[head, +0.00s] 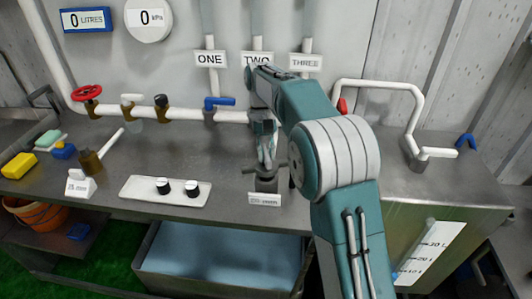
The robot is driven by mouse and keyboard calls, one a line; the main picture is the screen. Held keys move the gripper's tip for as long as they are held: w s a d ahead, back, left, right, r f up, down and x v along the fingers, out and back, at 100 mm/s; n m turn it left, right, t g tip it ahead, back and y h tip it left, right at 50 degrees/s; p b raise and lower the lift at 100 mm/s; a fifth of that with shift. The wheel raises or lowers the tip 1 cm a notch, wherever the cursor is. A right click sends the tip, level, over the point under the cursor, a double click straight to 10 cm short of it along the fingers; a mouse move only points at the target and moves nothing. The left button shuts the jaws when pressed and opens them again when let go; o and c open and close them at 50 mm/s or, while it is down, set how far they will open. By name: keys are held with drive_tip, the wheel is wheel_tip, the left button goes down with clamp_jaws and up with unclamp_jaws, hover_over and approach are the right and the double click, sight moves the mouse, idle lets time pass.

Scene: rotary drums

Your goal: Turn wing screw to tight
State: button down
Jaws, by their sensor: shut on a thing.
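The wing screw (266,184) is a dark grey fitting with a flat wing on a short block, on the metal bench behind a small white label whose text is too small to read. My gripper (268,166) points down over it from the teal and grey arm. The fingers are closed on the top of the wing screw. The fingers hide part of the wing, so its exact turn angle is hard to tell.
A white panel with two black knobs (178,189) lies left of the screw. A white pipe (190,113) with a red wheel valve (87,92) and a blue lever (219,101) runs behind. Signs ONE, TWO, THREE hang above. A white bent pipe (418,110) stands at right.

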sight(265, 144)
drive_tip(key=shift+m, duration=0.6)
drive_tip(key=shift+y, duration=0.3)
drive_tip(key=c, duration=0.6)
unclamp_jaws()
drive_tip(key=shift+a, duration=0.1)
drive_tip(key=shift+r, duration=0.1)
drive_tip(key=v, duration=0.6)
drive_tip(key=shift+w, duration=0.2)
drive_tip(key=shift+w+r, duration=0.15)
drive_tip(key=shift+r, duration=0.35)
